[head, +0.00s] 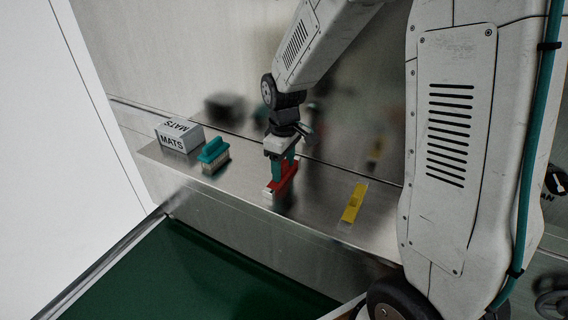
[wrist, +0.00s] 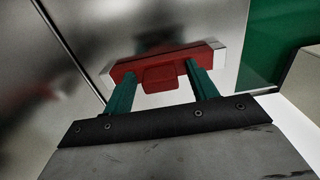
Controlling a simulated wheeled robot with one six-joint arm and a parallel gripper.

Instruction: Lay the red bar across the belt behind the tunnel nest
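The red bar (head: 287,180) has pale ends and lies on the steel ledge (head: 240,190), slanting across it. In the wrist view the red bar (wrist: 190,61) shows a raised red grip block (wrist: 160,78) at its middle. My gripper (head: 283,168) is down at the bar, with its teal fingers pointing at it. In the wrist view my gripper (wrist: 162,82) is open, with one finger on each side of the grip block and a gap showing on both sides. The green belt (head: 200,275) runs below the ledge. I cannot make out the tunnel nest.
A wall rises behind the ledge. The visible belt is bare.

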